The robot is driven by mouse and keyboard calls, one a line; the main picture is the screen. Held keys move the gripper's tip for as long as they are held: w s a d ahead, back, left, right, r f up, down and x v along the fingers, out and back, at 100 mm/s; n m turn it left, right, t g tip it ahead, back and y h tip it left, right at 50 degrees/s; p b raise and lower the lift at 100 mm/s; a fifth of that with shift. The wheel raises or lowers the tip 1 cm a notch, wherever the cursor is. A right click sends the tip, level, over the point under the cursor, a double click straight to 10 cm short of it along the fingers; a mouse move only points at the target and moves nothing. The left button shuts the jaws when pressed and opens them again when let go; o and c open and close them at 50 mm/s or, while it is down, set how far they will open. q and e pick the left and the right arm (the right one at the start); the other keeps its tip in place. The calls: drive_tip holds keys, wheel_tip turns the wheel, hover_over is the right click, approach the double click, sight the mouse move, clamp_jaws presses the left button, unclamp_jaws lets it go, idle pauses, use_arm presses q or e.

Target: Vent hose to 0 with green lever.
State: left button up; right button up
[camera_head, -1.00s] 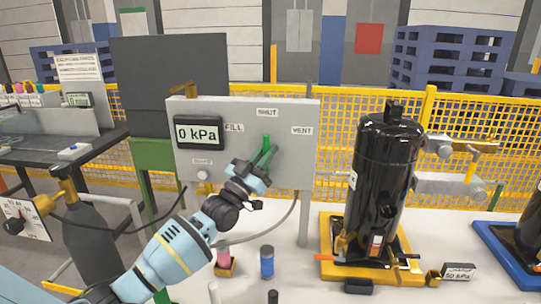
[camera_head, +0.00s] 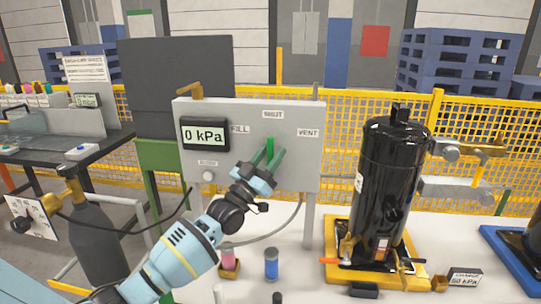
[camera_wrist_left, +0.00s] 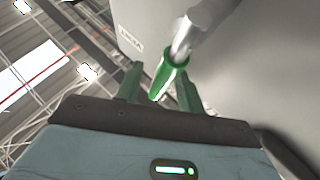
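The grey panel (camera_head: 300,165) carries a display (camera_head: 204,134) that reads 0 kPa, with labels FILL, SHUT and VENT around a green lever (camera_head: 270,146). The lever stands roughly upright, pointing towards the SHUT label (camera_head: 273,114). My left gripper (camera_head: 268,158) is at the lever with its fingers apart. In the left wrist view the lever's green handle (camera_wrist_left: 164,80) sits between the two open fingers (camera_wrist_left: 160,88), with gaps beside it. A hose (camera_head: 270,234) curves below the panel. My right gripper is not in view.
A black compressor (camera_head: 386,190) stands on a yellow tray to the right of the panel. A blue-capped cylinder (camera_head: 271,264) and other small parts stand on the white table below my left arm. A gas bottle (camera_head: 98,240) is at the left.

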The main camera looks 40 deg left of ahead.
use_arm(q)
drive_tip(key=b+v, duration=0.1)
drive_tip(key=v, duration=0.6)
drive_tip(key=shift+s+f, duration=0.2)
drive_tip(key=shift+s, duration=0.15)
idle(0.4)
